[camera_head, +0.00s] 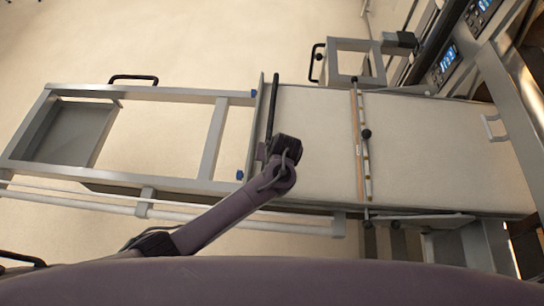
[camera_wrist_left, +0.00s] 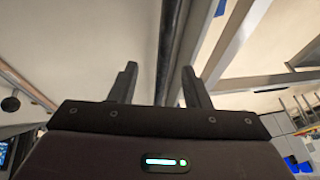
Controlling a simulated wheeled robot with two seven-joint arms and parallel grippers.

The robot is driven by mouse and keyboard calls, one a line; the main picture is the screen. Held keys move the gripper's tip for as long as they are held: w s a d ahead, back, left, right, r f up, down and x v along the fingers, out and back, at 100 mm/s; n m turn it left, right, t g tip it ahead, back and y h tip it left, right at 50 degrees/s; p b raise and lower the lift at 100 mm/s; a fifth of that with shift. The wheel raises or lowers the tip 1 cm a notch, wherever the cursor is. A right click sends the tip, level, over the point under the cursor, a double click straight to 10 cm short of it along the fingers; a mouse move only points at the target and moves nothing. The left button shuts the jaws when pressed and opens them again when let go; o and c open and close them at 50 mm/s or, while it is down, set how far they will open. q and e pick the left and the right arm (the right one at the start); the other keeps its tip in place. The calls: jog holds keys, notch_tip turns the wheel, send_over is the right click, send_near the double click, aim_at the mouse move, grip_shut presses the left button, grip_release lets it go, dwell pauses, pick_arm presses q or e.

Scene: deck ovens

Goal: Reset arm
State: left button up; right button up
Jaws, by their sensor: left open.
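My left arm reaches in from the lower left in the head view. Its gripper (camera_head: 270,150) is at the near end of a long black handle bar (camera_head: 273,100), which runs along the left edge of a pale belt-like surface (camera_head: 310,130). In the left wrist view the gripper (camera_wrist_left: 158,66) is open, with two dark fingers apart. The dark bar (camera_wrist_left: 178,45) passes through the gap between them, nearer the right finger. I cannot tell how deep it sits there. Nothing is clamped. My right gripper does not show.
A metal frame (camera_head: 215,135) extends left from the belt. A crossbar with a black knob (camera_head: 365,134) spans the belt. Oven control panels (camera_head: 446,62) stand at the upper right. Open floor (camera_head: 190,40) lies beyond the frame.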

pick_arm(q)
jog(key=shift+s, duration=0.1)
dwell(0.3)
jog(key=s+a+r+g+h, duration=0.1)
jog(key=s+a+r+h, duration=0.1)
jog(key=s+a+r, duration=1.55)
notch_tip(320, 180, down, 34)
jog(key=s+a+g+b, duration=0.1)
jog(key=s+a+b, duration=0.1)
jog(key=b, duration=0.1)
jog(key=s+a+f+m+g+b, duration=0.1)
jog(key=s+a+f+b, duration=0.1)
jog(key=s+f, duration=1.8)
jog(key=shift+s+a+f+g, duration=0.2)
jog(key=shift+a+f+g, duration=0.1)
jog(key=shift+a+f, duration=0.3)
